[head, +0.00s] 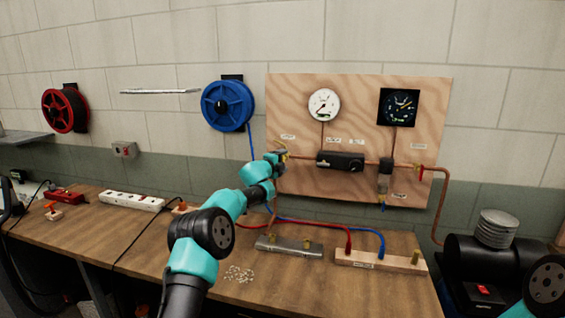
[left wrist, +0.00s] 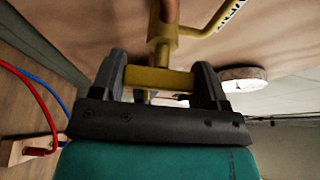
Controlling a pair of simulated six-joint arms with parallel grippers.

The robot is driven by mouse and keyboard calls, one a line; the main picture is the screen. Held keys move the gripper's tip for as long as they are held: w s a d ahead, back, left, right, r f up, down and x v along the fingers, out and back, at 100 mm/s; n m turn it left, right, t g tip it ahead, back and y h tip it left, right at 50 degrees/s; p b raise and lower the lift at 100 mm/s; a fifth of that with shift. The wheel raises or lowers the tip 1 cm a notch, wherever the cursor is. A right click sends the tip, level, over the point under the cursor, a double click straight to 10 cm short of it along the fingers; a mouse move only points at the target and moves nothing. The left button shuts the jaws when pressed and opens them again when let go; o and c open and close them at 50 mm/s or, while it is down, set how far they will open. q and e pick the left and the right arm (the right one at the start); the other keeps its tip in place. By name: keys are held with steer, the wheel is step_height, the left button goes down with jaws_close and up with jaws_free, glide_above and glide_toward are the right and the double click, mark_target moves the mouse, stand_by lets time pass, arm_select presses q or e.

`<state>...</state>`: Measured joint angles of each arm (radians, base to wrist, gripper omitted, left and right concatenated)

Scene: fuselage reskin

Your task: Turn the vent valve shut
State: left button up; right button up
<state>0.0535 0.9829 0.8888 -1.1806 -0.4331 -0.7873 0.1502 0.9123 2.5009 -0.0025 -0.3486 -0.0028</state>
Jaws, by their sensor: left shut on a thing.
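My left gripper (head: 279,157) is at the left side of the plywood board (head: 300,95), at the end of the copper pipe. The yellow valve (left wrist: 163,42) shows in the left wrist view, with a copper pipe running into it. My left gripper also shows there (left wrist: 161,80), its two dark fingers shut on a yellow bar of the valve that lies across between them. In the head view the gripper hides most of the valve. The small label near it is too small to read.
The board carries a white gauge (head: 324,105), a black square gauge (head: 398,107) and a red valve handle (head: 421,174). Red (head: 310,224) and blue (head: 365,230) hoses cross the bench to a wooden block (head: 381,262). A grey metal bar (head: 289,246) lies below the gripper.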

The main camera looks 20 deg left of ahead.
stand_by(0.3)
arm_select(q)
steer(key=o, duration=0.9)
steer(key=shift+o, duration=0.2)
steer(key=shift+s, duration=0.1)
steer(key=v, duration=1.7)
steer(key=shift+s, duration=0.1)
